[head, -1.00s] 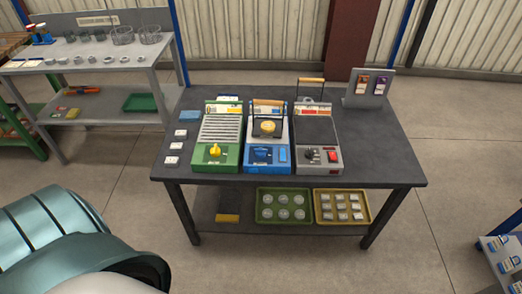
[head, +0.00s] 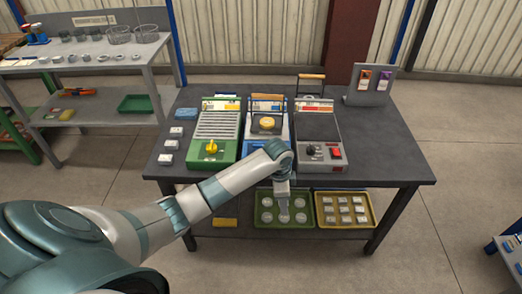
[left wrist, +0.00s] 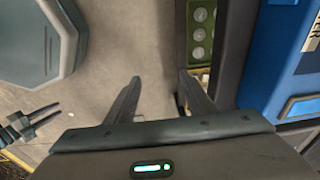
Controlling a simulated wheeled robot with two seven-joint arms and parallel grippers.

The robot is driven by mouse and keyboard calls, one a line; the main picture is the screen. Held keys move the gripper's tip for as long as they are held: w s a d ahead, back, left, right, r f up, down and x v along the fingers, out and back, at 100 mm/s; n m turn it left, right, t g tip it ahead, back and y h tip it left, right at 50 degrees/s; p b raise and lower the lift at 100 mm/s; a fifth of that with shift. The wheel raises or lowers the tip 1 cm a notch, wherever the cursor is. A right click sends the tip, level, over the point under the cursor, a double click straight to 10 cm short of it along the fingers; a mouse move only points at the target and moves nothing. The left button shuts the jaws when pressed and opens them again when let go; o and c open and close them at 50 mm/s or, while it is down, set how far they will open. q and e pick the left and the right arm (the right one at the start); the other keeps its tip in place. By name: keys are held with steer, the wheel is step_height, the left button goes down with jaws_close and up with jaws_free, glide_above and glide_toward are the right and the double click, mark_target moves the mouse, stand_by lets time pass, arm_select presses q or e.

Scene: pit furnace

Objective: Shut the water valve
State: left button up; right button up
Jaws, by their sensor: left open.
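No part in view can be read as a water valve by its label. Three units stand on the dark table: a green one (head: 218,128) with a yellow knob (head: 211,147), a blue one (head: 253,120) with a round yellow part (head: 267,123), and a grey one (head: 320,128) with a dark knob. My left gripper (head: 284,212) points down in front of the table's front edge, below the blue unit, whose lower front my wrist hides. In the left wrist view it (left wrist: 158,82) is open and empty, with the blue unit (left wrist: 262,55) to its right. My right gripper (left wrist: 52,116) shows small at left, its fingers apart.
The table's (head: 400,165) right part is clear. A green tray (head: 262,222) and a yellow tray (head: 345,222) of small parts lie on its lower shelf. A card holder (head: 370,97) stands at the back right. A grey workbench (head: 90,65) is at the left.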

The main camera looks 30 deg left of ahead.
arm_select(q)
step_height(320, 180, up, 7)
steer(key=w+a+m, duration=0.2)
step_height(320, 180, up, 21)
steer(key=m+g+y, duration=0.1)
steer(key=m, duration=0.1)
glide_above(261, 145)
steer(key=shift+r+b, duration=0.1)
steer(key=shift+b, duration=0.3)
arm_select(e)
step_height(261, 145, down, 6)
steer(key=a+t, duration=0.2)
steer(key=shift+s+y, duration=0.35)
steer(key=shift+y, duration=0.05)
arm_select(q)
steer(key=shift+f+n, duration=0.2)
steer(key=shift+n, duration=0.1)
arm_select(e)
steer(key=shift+a, duration=0.1)
arm_select(q)
step_height(261, 145, down, 17)
steer(key=shift+f+p, duration=0.1)
steer(key=shift+p, duration=1)
arm_select(e)
steer(key=s+d+f+g, duration=0.1)
steer(key=s+d+f, duration=0.1)
steer(key=s, duration=0.3)
steer(key=shift+s+f, duration=0.2)
steer(key=shift+d, duration=0.1)
